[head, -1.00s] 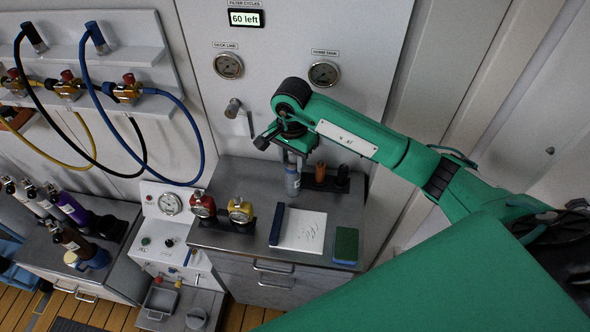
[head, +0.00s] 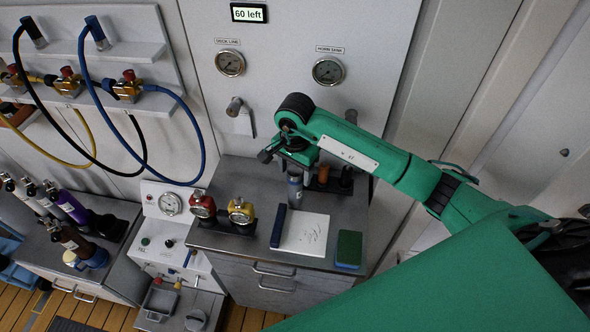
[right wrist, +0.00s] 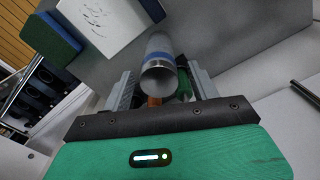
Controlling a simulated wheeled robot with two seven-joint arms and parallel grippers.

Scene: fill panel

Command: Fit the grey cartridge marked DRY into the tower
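A grey cartridge (head: 295,188) with a blue band is upright at the back of the steel bench, just below my right gripper (head: 287,160). Its lettering is too small to read. In the right wrist view the round end of the cartridge (right wrist: 159,78) faces the camera, between the two fingers of my right gripper (right wrist: 160,82). The fingers look spread, with a gap on each side of the cartridge. The cartridge's lower end is hard to make out. My left gripper is not in view. I cannot identify the tower.
An orange cartridge (head: 323,173) and a dark one (head: 346,177) stand close right of the grey one. A notepad (head: 304,233), a green sponge (head: 348,248) and two gauge-topped regulators (head: 241,210) lie nearer on the bench. A lever (head: 236,108) sticks out of the wall panel.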

